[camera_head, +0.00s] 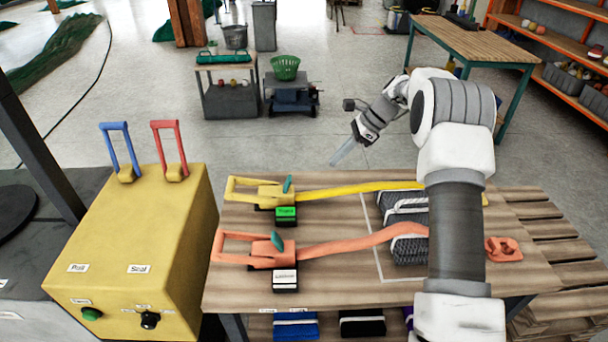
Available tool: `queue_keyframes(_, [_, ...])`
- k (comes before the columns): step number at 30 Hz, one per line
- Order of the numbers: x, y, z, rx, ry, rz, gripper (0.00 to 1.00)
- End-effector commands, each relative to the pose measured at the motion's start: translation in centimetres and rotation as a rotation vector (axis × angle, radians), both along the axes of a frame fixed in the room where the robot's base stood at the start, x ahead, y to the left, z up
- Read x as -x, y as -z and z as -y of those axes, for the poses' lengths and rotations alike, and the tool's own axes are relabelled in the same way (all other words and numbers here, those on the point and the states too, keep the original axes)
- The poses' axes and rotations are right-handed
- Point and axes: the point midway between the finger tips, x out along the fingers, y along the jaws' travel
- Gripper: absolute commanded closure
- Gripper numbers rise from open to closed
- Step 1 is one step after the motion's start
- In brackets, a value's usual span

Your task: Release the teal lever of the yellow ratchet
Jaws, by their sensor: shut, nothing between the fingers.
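The yellow ratchet (268,195) sits at the back left of the wooden table, its handle loop pointing left. Its small teal lever (287,184) stands up at the right end of the ratchet body. A yellow strap (345,190) runs right from it to a dark netting bundle (402,202). A green label block (286,213) is in front of the ratchet. My gripper (336,159) is shut and empty, in the air beyond the table's back edge, right of and behind the teal lever and apart from it.
An orange ratchet (268,255) with its own teal lever (277,240) lies nearer, with a white label block (285,279). Its orange strap (350,242) runs right. A yellow control box (135,245) with blue and red handles stands left. My arm covers part of the table's right side.

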Motion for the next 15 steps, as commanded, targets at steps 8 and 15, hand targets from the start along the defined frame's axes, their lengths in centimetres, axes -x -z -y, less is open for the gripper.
queue_keyframes(8, [0.1, 2.5, -1.8, 0.0, -0.002, -0.002, 1.0])
queue_keyframes(15, [0.1, 6.8, -4.9, -0.001, -0.003, -0.003, 1.0])
